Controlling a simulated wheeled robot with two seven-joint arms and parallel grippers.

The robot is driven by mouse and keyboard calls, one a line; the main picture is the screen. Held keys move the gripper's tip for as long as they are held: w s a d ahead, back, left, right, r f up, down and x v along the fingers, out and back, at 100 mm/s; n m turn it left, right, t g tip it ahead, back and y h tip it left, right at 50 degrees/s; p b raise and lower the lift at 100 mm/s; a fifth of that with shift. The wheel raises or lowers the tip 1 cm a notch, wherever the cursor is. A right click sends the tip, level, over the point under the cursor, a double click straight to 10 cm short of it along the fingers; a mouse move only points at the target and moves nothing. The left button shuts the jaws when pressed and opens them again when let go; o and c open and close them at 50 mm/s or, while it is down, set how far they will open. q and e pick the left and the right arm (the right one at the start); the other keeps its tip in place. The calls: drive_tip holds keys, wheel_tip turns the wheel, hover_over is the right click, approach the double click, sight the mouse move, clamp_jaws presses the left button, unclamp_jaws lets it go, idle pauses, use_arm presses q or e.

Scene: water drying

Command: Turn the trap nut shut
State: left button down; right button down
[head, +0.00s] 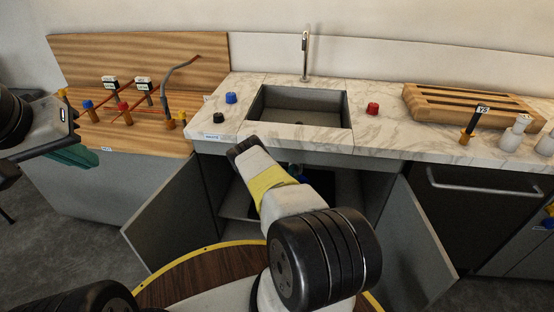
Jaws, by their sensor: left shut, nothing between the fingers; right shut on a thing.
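The trap nut cannot be made out. A small blue part (297,172) shows in the dark opening of the cabinet under the sink, just right of my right arm; I cannot tell what it is. My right arm, with a yellow band, crosses in front of this cabinet. My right gripper's fingers, and the thing they are shut on, are hidden by the arm. My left gripper (68,130), with a green part under it, is at the left edge, in front of the wooden worktop. It is shut and empty, its fingertips not clear.
The sink (300,105) is set in the marble counter (390,130). Two open cabinet doors, left (165,215) and right (415,245), flank the opening. Blue (231,98), black (218,118) and red (373,109) caps stand on the counter. A slatted board (465,105) lies at right.

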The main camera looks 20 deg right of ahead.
idle(0.6)
drive_tip(key=c, duration=0.9)
unclamp_jaws()
drive_tip(key=shift+o, duration=0.2)
drive_tip(key=v, duration=0.8)
